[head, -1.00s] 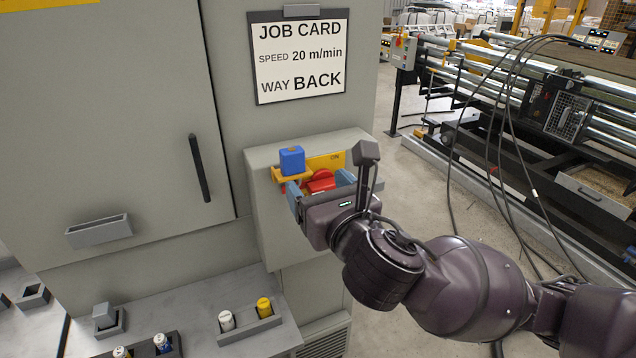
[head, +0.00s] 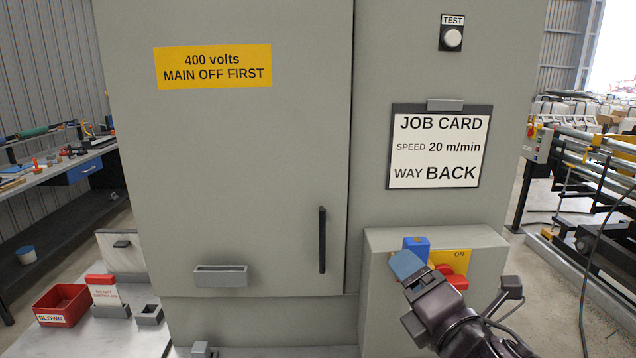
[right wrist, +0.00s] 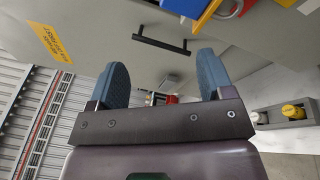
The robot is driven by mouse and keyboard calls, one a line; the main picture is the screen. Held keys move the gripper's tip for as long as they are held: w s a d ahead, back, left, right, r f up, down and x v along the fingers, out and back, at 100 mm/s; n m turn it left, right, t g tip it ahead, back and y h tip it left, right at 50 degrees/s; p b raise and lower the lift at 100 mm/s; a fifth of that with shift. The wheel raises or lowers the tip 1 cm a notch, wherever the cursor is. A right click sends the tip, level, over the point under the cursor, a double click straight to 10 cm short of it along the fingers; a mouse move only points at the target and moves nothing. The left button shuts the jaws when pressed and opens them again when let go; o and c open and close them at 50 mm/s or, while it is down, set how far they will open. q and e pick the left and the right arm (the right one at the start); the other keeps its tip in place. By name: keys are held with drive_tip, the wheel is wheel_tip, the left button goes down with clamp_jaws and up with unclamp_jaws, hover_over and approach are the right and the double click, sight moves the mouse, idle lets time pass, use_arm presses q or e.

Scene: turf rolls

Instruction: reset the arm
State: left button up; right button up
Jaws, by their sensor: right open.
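My right gripper (head: 410,268) is in front of the switch box in the head view, at the lower left of the red switch handle (head: 452,278). In the right wrist view its two blue fingers (right wrist: 163,72) stand wide apart with nothing between them. The red handle sits on a yellow plate (head: 455,259) marked ON. A blue block (head: 416,244), apparently a padlock, is at the plate's left, just above the fingertip. The yellow plate and blue block also show at the top right of the wrist view. My left gripper is not in view.
The grey cabinet door (head: 235,180) with its black handle (head: 322,240) is left of the gripper. A job card (head: 437,147) hangs above the switch box (head: 490,262). A red bin (head: 62,306) stands at the lower left. Black cables hang at the right.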

drive_tip(key=d+f+m+g+h+b, duration=0.1)
drive_tip(key=d+f+m, duration=0.2)
drive_tip(key=f+m, duration=0.65)
drive_tip(key=d+f+m+g, duration=0.1)
drive_tip(key=d+f+m, duration=0.2)
drive_tip(key=f+m, duration=0.65)
drive_tip(key=s+d+f+m+g+h, duration=0.2)
drive_tip(key=s+d+f+m, duration=0.1)
drive_tip(key=s+f, duration=0.6)
drive_tip(key=s+d+f+m+g+h+b, duration=0.1)
drive_tip(key=s+d+f+m, duration=0.3)
drive_tip(key=s+f, duration=0.4)
wheel_tip(320, 180, down, 5)
drive_tip(key=shift+s+d+r+g+h, duration=0.1)
drive_tip(key=shift+s+d+g+h, duration=0.35)
drive_tip(key=shift+h, duration=0.35)
drive_tip(key=shift+c, duration=0.5)
